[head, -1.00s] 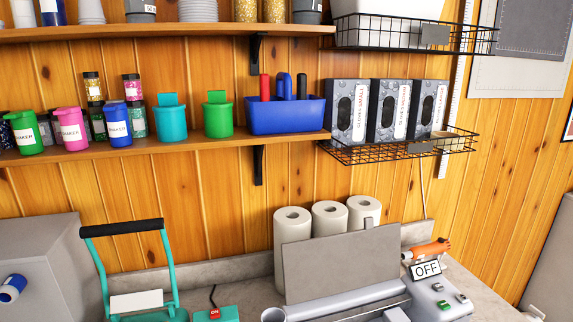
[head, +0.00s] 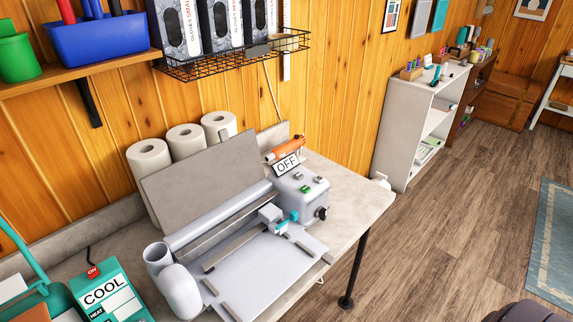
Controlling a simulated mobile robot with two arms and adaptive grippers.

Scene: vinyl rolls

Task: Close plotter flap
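The plotter (head: 245,262) is a light grey machine on the worktop. Its control end (head: 303,196) on the right has small buttons, a dark knob and an "OFF" sign (head: 286,163) above it. The flap (head: 205,178) is a flat grey panel standing up and leaning back along the plotter's rear edge, so it is open. A grey roll (head: 218,216) lies in front of the flap. A small carriage (head: 271,215) with a teal part sits on the rail. Neither of my grippers shows in the head view.
A teal heat press with a "COOL" panel (head: 103,292) is at the lower left. A wire basket (head: 236,57) with boxes hangs above. The worktop (head: 363,192) ends right of the plotter, with open wooden floor (head: 440,225) beyond.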

